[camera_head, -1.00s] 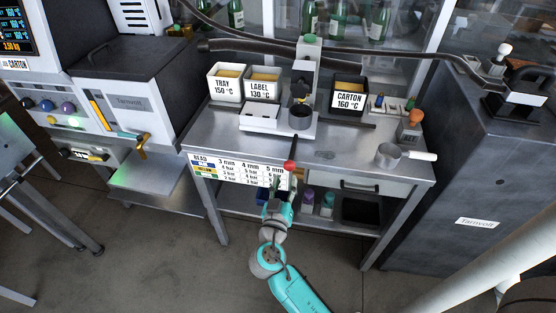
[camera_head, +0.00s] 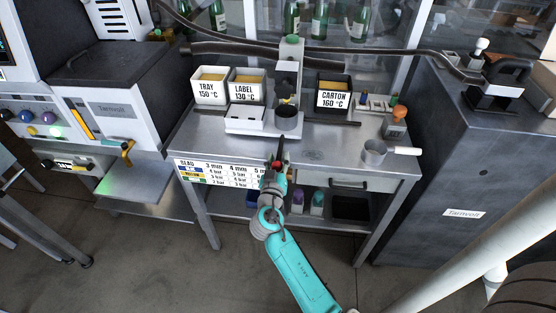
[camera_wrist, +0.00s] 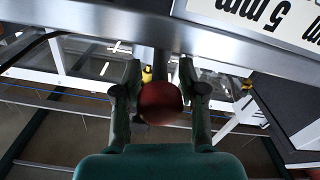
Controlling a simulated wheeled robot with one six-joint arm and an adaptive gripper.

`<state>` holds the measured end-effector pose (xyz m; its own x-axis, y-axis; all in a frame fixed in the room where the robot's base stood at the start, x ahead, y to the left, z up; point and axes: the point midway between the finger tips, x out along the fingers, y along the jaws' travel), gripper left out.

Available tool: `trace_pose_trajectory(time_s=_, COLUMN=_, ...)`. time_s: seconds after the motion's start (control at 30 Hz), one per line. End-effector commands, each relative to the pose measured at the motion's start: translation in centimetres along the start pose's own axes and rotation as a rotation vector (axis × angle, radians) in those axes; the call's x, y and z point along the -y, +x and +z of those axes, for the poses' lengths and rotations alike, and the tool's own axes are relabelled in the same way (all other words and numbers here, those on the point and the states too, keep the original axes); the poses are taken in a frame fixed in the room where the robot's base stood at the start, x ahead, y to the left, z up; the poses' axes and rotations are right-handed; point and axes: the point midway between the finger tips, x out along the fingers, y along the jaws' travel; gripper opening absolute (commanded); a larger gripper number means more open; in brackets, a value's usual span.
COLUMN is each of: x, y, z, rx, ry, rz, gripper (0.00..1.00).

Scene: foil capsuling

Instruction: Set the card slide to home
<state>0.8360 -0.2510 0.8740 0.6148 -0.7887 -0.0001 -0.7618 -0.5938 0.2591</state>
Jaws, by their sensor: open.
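A red ball knob (camera_head: 276,165) sits at the front edge of the steel table, on a dark stem that reaches up toward the small press. No part is labelled card slide, and I cannot tell whether this knob belongs to it. My gripper (camera_head: 275,174) is at the knob, below the table's front edge. In the wrist view my gripper (camera_wrist: 160,76) is open, with one finger on each side of the red ball (camera_wrist: 160,103). The ball lies between the fingers, apparently without being clamped. The fingers partly hide it in the head view.
A bead chart (camera_head: 215,173) hangs on the table's front edge, left of my gripper. The press (camera_head: 247,121), label bins (camera_head: 210,90) and a small pan (camera_head: 374,152) stand on the table (camera_head: 325,140). A drawer (camera_head: 348,184) is to the right, with shelf items below.

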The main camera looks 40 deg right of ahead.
Motion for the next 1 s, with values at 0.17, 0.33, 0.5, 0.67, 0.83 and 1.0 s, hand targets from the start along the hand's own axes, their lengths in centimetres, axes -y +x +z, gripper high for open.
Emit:
trace_pose_trajectory(time_s=0.17, x=0.0, y=0.0, z=0.0, rx=0.000, ry=0.000, rz=0.000, gripper=0.16)
trace_pose_trajectory(time_s=0.33, x=0.0, y=0.0, z=0.0, rx=0.000, ry=0.000, rz=0.000, gripper=0.00)
trace_pose_trajectory(time_s=0.5, x=0.3, y=-0.1, z=-0.1, rx=0.000, ry=0.000, rz=-0.001, gripper=0.00)
trace_pose_trajectory(time_s=0.67, x=2.0, y=-0.1, z=-0.6, rx=-0.001, ry=0.002, rz=-0.004, gripper=0.00)
trace_pose_trajectory(time_s=0.83, x=5.2, y=-0.1, z=-1.5, rx=-0.002, ry=0.002, rz=-0.006, gripper=0.00)
trace_pose_trajectory(time_s=1.0, x=8.9, y=-0.1, z=-2.5, rx=-0.002, ry=0.001, rz=-0.005, gripper=0.00)
